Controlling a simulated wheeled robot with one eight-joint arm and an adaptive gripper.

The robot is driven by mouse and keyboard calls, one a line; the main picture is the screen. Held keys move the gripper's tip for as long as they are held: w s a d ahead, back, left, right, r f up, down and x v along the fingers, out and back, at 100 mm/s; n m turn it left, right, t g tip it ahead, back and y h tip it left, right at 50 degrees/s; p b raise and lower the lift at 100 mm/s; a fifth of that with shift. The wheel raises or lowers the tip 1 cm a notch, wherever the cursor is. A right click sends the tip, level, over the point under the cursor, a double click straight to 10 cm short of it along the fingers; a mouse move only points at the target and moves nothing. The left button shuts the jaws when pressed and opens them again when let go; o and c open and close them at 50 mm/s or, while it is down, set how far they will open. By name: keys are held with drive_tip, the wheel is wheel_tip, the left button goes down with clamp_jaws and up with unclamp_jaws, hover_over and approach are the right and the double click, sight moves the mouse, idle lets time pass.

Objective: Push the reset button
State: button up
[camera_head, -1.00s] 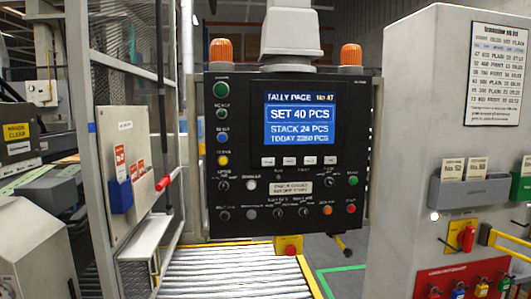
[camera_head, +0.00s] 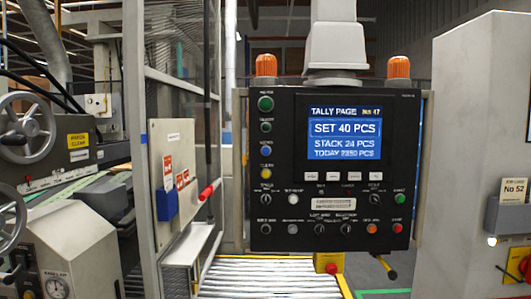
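A black control panel (camera_head: 410,150) hangs in the middle of the view, facing me. Its blue screen (camera_head: 343,132) reads SET 40 PCS, STACK 24 PCS. Down its left side are a green button (camera_head: 265,103), a blue button (camera_head: 266,150) and a yellow button (camera_head: 266,174). A white button (camera_head: 293,199) sits below the screen. At lower right are an orange button (camera_head: 372,228), a red button (camera_head: 397,227) and a green button (camera_head: 399,198). Their small labels are too blurred to tell surely which is reset. My gripper is not in view.
Two orange beacons, one on the left (camera_head: 266,65) and one on the right (camera_head: 398,67), top the panel. A roller conveyor (camera_head: 265,278) runs below. A mesh guard frame (camera_head: 150,215) with a red handle (camera_head: 208,190) stands left. A grey cabinet (camera_head: 465,140) stands right.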

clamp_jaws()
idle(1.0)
